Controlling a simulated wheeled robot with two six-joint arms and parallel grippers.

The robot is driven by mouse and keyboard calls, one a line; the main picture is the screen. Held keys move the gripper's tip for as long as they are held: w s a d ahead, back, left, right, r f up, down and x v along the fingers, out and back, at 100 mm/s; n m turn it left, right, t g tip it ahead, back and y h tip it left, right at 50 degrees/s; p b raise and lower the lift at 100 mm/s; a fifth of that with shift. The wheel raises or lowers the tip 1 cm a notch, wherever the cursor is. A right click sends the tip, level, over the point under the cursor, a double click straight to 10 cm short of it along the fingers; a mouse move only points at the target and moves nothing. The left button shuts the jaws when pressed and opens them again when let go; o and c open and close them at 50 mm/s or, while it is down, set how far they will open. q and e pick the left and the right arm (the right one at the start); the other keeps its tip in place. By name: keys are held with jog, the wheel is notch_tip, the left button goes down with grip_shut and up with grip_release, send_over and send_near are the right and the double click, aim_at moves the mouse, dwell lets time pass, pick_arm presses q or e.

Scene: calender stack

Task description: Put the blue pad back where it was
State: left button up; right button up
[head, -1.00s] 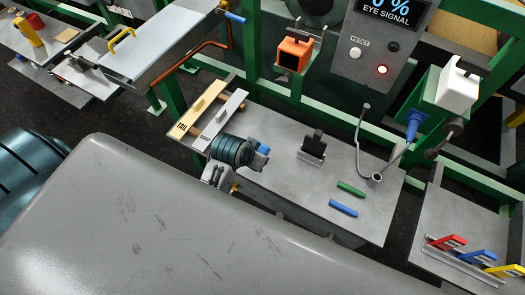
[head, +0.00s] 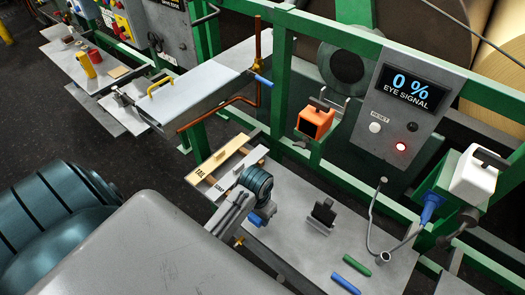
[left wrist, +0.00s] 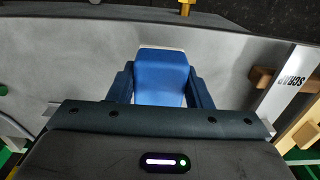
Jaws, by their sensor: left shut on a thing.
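The blue pad (left wrist: 160,78) is between the two fingers of my left gripper (left wrist: 160,88) in the left wrist view, with a pale edge at its far end. My left gripper is shut on it. In the head view a bit of blue (head: 256,219) shows beside the dark wrist of my left arm, over the left part of the grey bench (head: 290,237). The wrist hides most of the pad and fingers there. I cannot tell whether the pad touches the bench. My right gripper is not in view.
Two labelled strips, one tan (head: 220,158) and one pale grey (head: 240,173), lie left of the gripper. A black block on a holder (head: 323,213), a green stick (head: 356,263) and a blue stick (head: 345,284) are to the right. An orange box (head: 316,122) hangs behind. The panel (head: 412,88) reads 0%.

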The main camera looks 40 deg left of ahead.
pick_arm(q)
jog(key=w, duration=0.3)
jog(key=shift+a+f+p, duration=0.1)
jog(key=shift+a+p, duration=0.25)
jog(key=shift+a, duration=0.05)
jog(key=shift+w+a+f+p, duration=0.1)
jog(key=shift+w+f+p, duration=0.1)
jog(key=shift+f+p, duration=0.35)
jog(key=shift+w+f+p, duration=0.2)
jog(key=shift+f+p, duration=0.1)
jog(key=shift+f, duration=0.95)
jog(key=o, duration=1)
jog(key=shift+f, duration=0.1)
jog(key=shift+c, duration=0.2)
